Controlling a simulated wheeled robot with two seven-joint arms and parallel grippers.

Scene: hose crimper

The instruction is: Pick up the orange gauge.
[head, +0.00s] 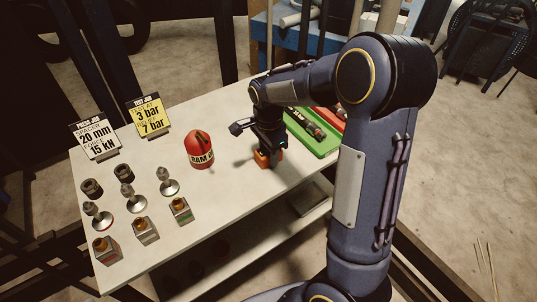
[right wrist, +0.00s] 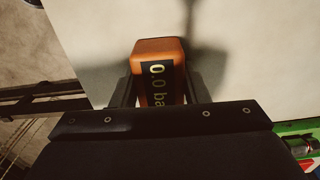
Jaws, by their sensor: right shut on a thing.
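The orange gauge (head: 262,160) is on or just above the white table, under my right gripper. In the right wrist view the gauge (right wrist: 158,58) shows an orange top and a dark display reading "0.0 ba", with the rest cut off. My right gripper (head: 268,150) points down, and its fingers (right wrist: 160,90) are closed on both sides of the gauge. Whether the gauge touches the table is hard to tell. My left gripper is not in view.
A red "RAM" object (head: 201,150) stands left of the gauge. A green tray (head: 322,150) lies to the right. Several metal fittings and blocks (head: 145,228) stand at the table's left. Two signs, white (head: 95,137) and yellow (head: 149,117), stand at the back left.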

